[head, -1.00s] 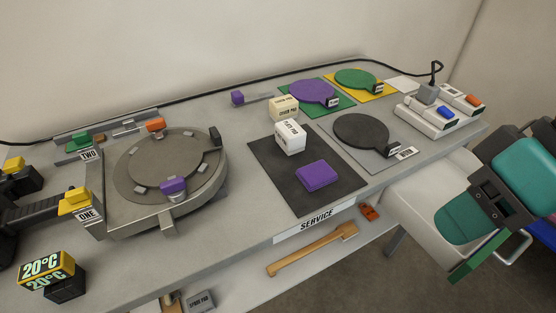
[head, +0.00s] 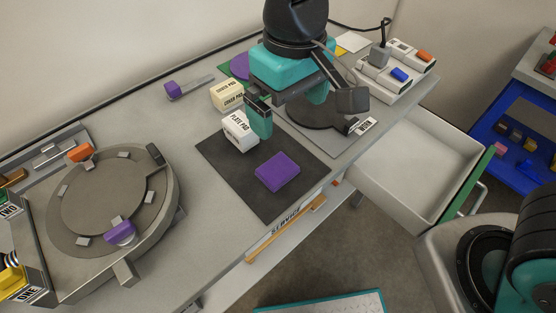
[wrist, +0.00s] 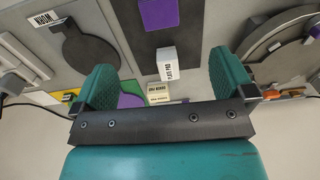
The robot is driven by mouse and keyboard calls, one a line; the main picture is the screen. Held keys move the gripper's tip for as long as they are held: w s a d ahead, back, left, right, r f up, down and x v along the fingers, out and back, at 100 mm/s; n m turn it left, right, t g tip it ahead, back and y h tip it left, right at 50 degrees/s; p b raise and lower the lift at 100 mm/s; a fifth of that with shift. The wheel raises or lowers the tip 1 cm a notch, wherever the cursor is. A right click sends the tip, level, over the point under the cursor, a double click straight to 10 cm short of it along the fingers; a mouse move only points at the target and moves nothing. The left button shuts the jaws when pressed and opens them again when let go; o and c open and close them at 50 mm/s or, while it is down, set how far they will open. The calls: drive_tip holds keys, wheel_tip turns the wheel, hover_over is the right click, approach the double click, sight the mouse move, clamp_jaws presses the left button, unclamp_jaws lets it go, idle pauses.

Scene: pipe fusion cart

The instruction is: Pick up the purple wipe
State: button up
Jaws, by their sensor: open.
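The purple wipe (head: 277,171) is a flat purple block lying on the dark service mat (head: 225,159) in the head view. It also shows at the top edge of the wrist view (wrist: 158,13), partly cut off. My gripper (head: 290,107) is open above the bench, behind the wipe and near the white plate pad box. In the wrist view its two teal fingers (wrist: 165,82) are wide apart with nothing held between them. The wipe is clear of both fingers.
The plate pad box (head: 240,131) and cover pad box (head: 227,95) stand close to the gripper. A round grey fixture (head: 108,195) is at left. An open drawer (head: 420,155) sticks out at right. The mat's front part is clear.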

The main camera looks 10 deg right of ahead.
hover_over(281, 171)
drive_tip(key=f, duration=0.8)
drive_tip(key=s+f, duration=0.1)
drive_tip(key=f, duration=0.3)
drive_tip(key=shift+f, duration=0.25)
drive_tip(key=shift+w+f+p, duration=0.25)
drive_tip(key=shift+f+p, duration=0.15)
drive_tip(key=shift+f, duration=0.95)
drive_tip(key=shift+w+f+p, duration=0.2)
drive_tip(key=shift+f+p, duration=0.15)
drive_tip(key=shift+f, duration=0.95)
drive_tip(key=c, duration=0.8)
